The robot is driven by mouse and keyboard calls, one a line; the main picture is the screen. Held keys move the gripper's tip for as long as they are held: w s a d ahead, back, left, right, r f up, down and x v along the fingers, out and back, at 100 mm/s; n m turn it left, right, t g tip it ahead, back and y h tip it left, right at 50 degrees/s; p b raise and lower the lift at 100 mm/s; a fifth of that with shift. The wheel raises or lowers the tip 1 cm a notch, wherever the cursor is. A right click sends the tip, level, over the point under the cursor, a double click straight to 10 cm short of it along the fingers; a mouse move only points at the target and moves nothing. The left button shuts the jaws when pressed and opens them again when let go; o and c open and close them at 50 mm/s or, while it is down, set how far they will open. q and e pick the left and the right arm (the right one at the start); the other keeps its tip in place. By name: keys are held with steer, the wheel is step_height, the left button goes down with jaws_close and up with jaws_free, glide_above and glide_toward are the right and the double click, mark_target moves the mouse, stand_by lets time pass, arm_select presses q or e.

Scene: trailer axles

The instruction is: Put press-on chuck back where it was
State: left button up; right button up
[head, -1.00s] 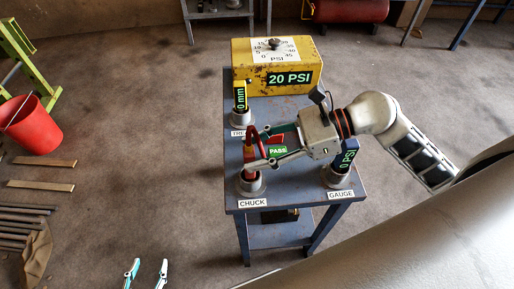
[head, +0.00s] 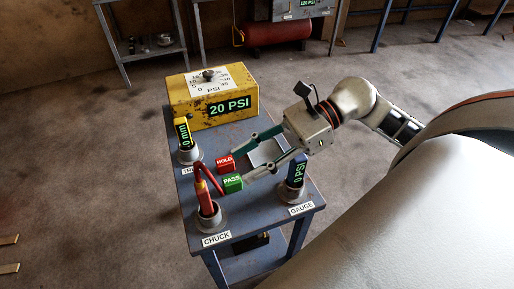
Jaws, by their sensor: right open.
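The press-on chuck (head: 204,194) is a red tool with a yellowish band. It stands in the round grey holder (head: 211,217) behind the CHUCK label, at the near left corner of the blue table. A dark red curved part rises beside its top. My right gripper (head: 238,167) is open and empty, to the right of the chuck and apart from it. Its teal-and-grey fingers reach left over the table near the red HOLD block (head: 225,163) and the green PASS block (head: 232,183). My left gripper is out of view.
On the blue table (head: 245,222), a gauge reading 0 PSI (head: 297,170) stands in its holder at right. A 0 mm gauge (head: 183,132) stands at left. A yellow 20 PSI box (head: 213,96) fills the back. A large pale curved surface (head: 410,220) lies at right.

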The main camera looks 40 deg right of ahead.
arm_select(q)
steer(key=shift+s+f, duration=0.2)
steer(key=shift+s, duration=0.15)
arm_select(e)
steer(key=shift+v, duration=0.95)
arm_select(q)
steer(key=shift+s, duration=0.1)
